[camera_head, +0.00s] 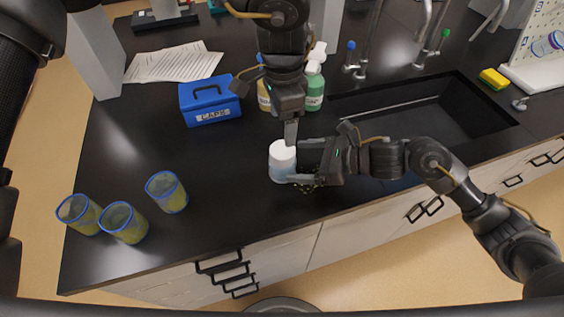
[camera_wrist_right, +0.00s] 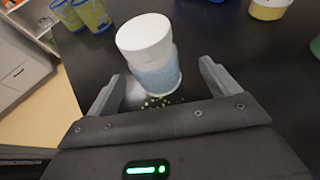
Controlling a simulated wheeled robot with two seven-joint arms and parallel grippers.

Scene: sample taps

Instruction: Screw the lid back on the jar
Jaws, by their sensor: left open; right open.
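The jar (camera_head: 281,172) stands upright on the black bench, a clear bluish body with the white lid (camera_head: 283,152) on top. In the right wrist view the jar (camera_wrist_right: 160,76) and lid (camera_wrist_right: 144,33) show just beyond my right fingers. I cannot tell how tightly the lid sits. My left gripper (camera_head: 291,140) points down from above, right at the lid; its open fingers are partly hidden. My right gripper (camera_head: 300,162) comes from the right, open, its fingers beside the jar. In its wrist view the right gripper (camera_wrist_right: 155,85) has the jar between and beyond its fingertips.
Small greenish bits (camera_head: 308,188) lie beside the jar. A blue CAPS box (camera_head: 209,101) and bottles (camera_head: 314,88) stand behind. Several blue-rimmed cups (camera_head: 166,193) stand at left. A sink (camera_head: 430,128) with taps lies at right.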

